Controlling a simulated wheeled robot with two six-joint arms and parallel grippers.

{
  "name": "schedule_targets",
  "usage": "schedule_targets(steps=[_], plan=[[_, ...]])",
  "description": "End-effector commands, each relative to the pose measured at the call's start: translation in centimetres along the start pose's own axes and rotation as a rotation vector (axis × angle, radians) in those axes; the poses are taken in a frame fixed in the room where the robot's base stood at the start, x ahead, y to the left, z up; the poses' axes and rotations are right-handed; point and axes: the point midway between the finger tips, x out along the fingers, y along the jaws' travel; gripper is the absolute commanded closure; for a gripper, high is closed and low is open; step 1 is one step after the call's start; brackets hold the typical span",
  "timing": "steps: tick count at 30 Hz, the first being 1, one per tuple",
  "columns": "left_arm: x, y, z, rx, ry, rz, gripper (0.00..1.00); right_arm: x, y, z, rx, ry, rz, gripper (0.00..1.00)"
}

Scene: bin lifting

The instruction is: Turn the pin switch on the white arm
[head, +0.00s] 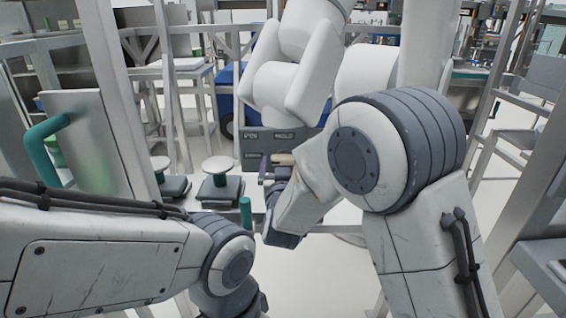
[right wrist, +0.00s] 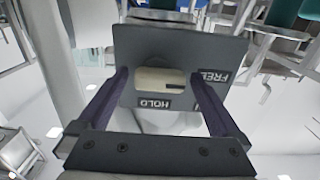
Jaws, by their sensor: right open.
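The white arm (head: 275,88) stands ahead in the head view, with a dark panel (head: 258,146) below it. The pin switch (head: 284,158) is a pale, rounded knob on this panel, partly hidden by my right gripper (head: 272,176). In the right wrist view the pin switch (right wrist: 163,80) has a short dark mark pointing toward the FREE label; the HOLD label is just below the knob. My right gripper (right wrist: 162,76) is open, one finger on each side of the knob, with visible gaps. My left arm shows at lower left; its gripper is out of view.
Round white-topped pieces on dark bases (head: 219,172) stand left of the panel. A teal handle (head: 40,145) is on a grey plate at far left. A teal post (head: 246,214) stands near the right gripper. Metal frame posts rise on both sides.

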Motion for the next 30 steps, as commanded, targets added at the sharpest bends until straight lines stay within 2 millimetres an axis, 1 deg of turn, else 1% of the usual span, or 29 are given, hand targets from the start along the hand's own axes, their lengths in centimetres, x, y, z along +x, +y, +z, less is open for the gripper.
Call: schedule_targets(steps=[3, 11, 12, 14, 15, 17, 18, 23, 30], plan=[[-0.1, 0.0, 0.0, 0.000, 0.000, 0.000, 0.50, 0.6, 0.0, 0.0, -0.001, -0.001, 0.000, 0.00], [0.0, 0.0, 0.0, 0.000, 0.000, 0.000, 0.50, 0.7, 0.0, 0.0, -0.001, -0.001, -0.001, 0.00], [0.0, 0.0, 0.0, 0.000, 0.000, 0.000, 0.50, 0.7, 0.0, 0.0, -0.001, -0.001, -0.001, 0.15], [0.0, 0.0, 0.0, 0.000, 0.000, 0.000, 0.50, 0.7, 0.0, 0.0, -0.001, -0.001, -0.001, 0.38], [0.0, 0.0, 0.0, 0.000, 0.000, 0.000, 0.50, 0.7, 0.0, 0.0, -0.001, -0.001, -0.001, 0.54], [0.0, 0.0, 0.0, 0.000, 0.000, 0.000, 0.50, 0.7, 0.0, 0.0, -0.001, -0.001, -0.001, 0.77], [0.0, 0.0, 0.0, 0.000, 0.000, 0.000, 0.50, 0.7, 0.0, 0.0, -0.001, -0.001, -0.001, 0.78], [0.2, 0.0, 0.0, 0.000, 0.000, 0.000, 0.50, 0.6, 0.0, 0.1, 0.010, 0.000, -0.001, 0.78], [1.4, -0.1, 0.1, 0.000, 0.000, 0.000, 0.50, 0.6, 0.0, 0.2, 0.096, 0.002, 0.000, 0.78]])
